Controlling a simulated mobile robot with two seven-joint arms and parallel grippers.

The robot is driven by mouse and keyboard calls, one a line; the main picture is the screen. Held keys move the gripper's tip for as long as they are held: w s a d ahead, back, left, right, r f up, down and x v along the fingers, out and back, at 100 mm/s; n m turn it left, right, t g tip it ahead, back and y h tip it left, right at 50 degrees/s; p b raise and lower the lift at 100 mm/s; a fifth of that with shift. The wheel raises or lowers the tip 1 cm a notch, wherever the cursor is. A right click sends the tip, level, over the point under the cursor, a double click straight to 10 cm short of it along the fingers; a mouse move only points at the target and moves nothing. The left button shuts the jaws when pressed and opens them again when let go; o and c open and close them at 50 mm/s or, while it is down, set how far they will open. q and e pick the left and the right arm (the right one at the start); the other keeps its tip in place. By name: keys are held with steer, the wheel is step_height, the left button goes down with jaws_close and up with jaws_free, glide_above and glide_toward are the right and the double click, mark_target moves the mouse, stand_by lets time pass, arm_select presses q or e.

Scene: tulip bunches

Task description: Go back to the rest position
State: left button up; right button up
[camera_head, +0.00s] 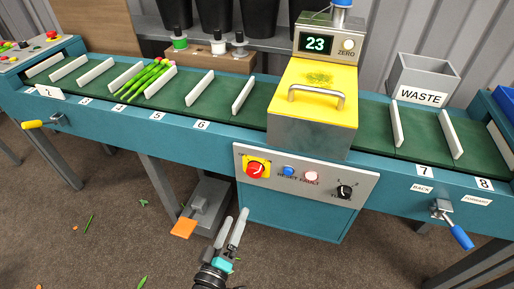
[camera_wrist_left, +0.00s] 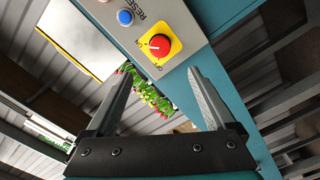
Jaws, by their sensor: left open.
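My left gripper (camera_head: 236,215) is low in front of the conveyor machine, below its control panel (camera_head: 303,181). Its two fingers are apart with nothing between them, and they point up toward the machine. In the left wrist view the open fingers (camera_wrist_left: 158,72) stand apart, with the red knob on its yellow plate (camera_wrist_left: 159,46) beyond them. Flowers (camera_wrist_left: 150,92) show in the background between the fingers. My right gripper is not in view.
A green belt (camera_head: 375,127) with white dividers runs across the machine. A tulip bunch (camera_head: 146,80) lies on it at left. A yellow-lidded box with a display (camera_head: 316,44) reads 23. A waste bin (camera_head: 422,76) stands behind. An orange foot pedal (camera_head: 183,228) is left of my gripper.

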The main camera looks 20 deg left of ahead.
arm_select(q)
steer(key=s+a+f+m+g+h+p, duration=0.1)
steer(key=s+f+m+g, duration=0.3)
steer(key=f, duration=0.5)
steer(key=s+a+f+m+g, duration=0.1)
steer(key=s+f+m+g, duration=0.2)
steer(key=f, duration=0.6)
steer(key=s+a+f+m+g+y, duration=0.1)
steer(key=s+a+f+m+g, duration=0.2)
steer(key=s, duration=0.6)
steer(key=s+a+f+m+g+y, duration=0.1)
steer(key=s+a+f+m+g, duration=0.2)
steer(key=s+f+g, duration=0.2)
steer(key=s+f+p, duration=0.1)
steer(key=s+f, duration=0.2)
steer(key=s, duration=0.1)
steer(key=shift+s+a+g, duration=0.2)
steer(key=shift+s+g, duration=0.1)
steer(key=shift+g, duration=0.1)
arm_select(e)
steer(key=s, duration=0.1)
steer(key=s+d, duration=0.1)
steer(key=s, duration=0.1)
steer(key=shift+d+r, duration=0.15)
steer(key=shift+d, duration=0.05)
arm_select(q)
steer(key=shift+w, duration=0.1)
steer(key=shift+c, duration=0.3)
